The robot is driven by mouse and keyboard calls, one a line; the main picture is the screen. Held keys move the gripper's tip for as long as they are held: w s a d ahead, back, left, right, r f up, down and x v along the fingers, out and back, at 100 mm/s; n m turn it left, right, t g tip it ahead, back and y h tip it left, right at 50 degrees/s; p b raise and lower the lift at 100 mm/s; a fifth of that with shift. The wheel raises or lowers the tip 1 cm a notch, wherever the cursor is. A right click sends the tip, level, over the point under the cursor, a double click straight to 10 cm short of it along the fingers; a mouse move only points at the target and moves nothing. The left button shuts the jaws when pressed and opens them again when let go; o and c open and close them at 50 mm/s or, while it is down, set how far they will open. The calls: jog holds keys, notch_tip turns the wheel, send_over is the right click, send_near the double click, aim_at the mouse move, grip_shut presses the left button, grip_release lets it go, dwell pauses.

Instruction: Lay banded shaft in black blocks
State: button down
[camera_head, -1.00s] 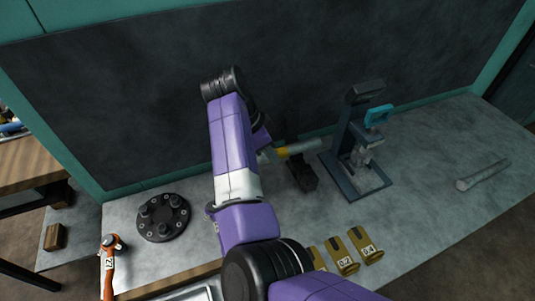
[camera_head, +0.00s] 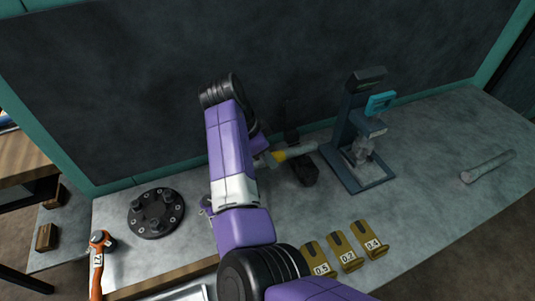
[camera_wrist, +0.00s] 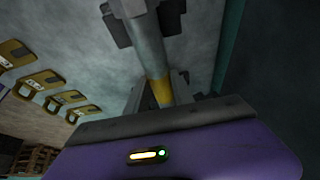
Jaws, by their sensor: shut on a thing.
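The banded shaft (camera_head: 297,152) is a grey rod with a yellow band. It lies about level above the bench, left of the press. In the wrist view the shaft (camera_wrist: 148,45) runs away from my gripper (camera_wrist: 160,88), whose fingers are shut on it near the yellow band. One black block (camera_head: 304,172) stands below the shaft; in the wrist view a black block (camera_wrist: 117,28) shows on both sides of the shaft's far part. I cannot tell whether the shaft touches it. My arm hides most of my gripper and the shaft's left end in the head view; another block is not clear.
A blue-grey press (camera_head: 345,135) stands close to the shaft's right end. A plain grey rod (camera_head: 488,167) lies far right. Yellow numbered tags (camera_head: 346,252) lie at the front. A black flange (camera_head: 156,212) and an orange tool (camera_head: 98,262) are at left. A dark wall rises behind.

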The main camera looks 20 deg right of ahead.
jog(key=shift+f, duration=0.3)
jog(key=shift+f, duration=0.15)
dwell(0.4)
jog(key=c, duration=1)
grip_release()
jog(key=shift+f, duration=0.15)
jog(key=b+v, duration=0.1)
jog(key=v, duration=0.7)
jog(key=shift+s, duration=0.1)
